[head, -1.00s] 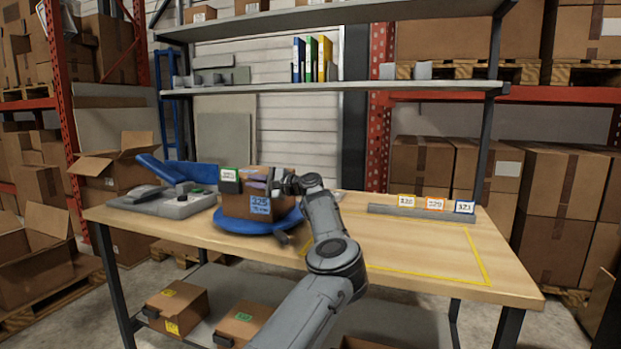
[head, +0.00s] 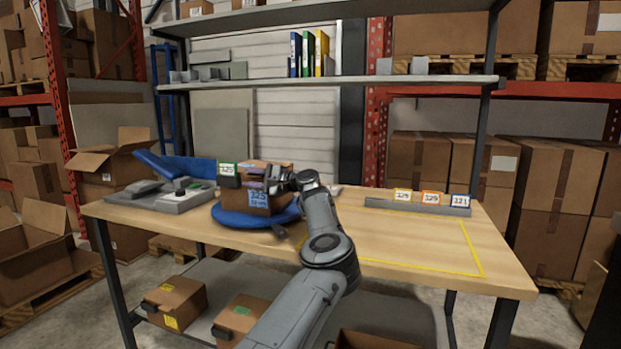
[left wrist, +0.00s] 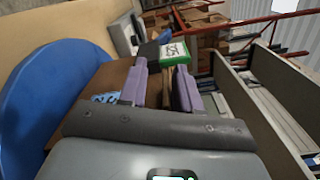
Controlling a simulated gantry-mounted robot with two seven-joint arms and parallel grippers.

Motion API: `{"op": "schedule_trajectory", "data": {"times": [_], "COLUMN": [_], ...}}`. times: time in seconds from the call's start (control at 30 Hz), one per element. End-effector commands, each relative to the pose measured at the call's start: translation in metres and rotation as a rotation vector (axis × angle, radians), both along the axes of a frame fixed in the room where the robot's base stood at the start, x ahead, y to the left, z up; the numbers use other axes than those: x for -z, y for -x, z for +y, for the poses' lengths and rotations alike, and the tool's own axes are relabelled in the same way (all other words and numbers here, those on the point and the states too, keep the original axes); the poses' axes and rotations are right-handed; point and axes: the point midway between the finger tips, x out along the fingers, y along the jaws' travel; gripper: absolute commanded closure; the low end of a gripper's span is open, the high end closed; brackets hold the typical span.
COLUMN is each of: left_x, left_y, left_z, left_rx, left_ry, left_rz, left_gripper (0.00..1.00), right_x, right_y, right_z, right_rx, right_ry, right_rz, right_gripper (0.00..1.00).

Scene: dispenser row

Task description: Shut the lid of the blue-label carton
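The brown carton (head: 231,196) sits on a round blue turntable (head: 234,221) on the table. Its blue label (head: 258,198) faces me and its edge also shows in the left wrist view (left wrist: 105,97). A green-framed tag (head: 228,168) is at the carton's upper left; it also shows in the left wrist view (left wrist: 174,52). My left gripper (head: 262,173) is at the carton's top, partly hiding it, so I cannot tell the lid's exact angle. In the left wrist view its purple fingers (left wrist: 160,80) are apart, close to the carton and tag. My right gripper is not in view.
A grey device with a blue arm (head: 170,195) stands left of the turntable. A grey rail (head: 415,206) with several tags lies at the table's back right. The yellow-outlined table area is largely clear. A shelf (head: 330,84) hangs over the table's back.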

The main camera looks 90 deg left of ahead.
Motion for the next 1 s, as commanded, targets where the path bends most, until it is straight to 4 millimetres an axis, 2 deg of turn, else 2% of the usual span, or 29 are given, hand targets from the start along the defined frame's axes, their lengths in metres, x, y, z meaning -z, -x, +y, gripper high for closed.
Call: {"op": "schedule_trajectory", "data": {"times": [0.23,0.37,0.8,1.0], "left_x": [-0.001,-0.003,-0.004,-0.002], "left_y": [-0.002,-0.009,-0.074,-0.093], "left_z": [0.0,-0.003,-0.031,-0.039], "left_rx": [0.002,0.002,0.002,0.0], "left_ry": [-0.002,-0.001,-0.001,0.0], "left_rz": [0.001,0.001,0.002,0.001], "left_gripper": [0.68,0.68,0.68,0.68], "right_x": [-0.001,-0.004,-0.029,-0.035], "right_y": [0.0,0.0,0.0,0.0], "right_z": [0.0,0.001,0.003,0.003], "right_rx": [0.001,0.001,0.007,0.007], "right_ry": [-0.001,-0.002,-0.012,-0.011], "right_rz": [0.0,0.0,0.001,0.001], "right_gripper": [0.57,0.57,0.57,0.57]}}
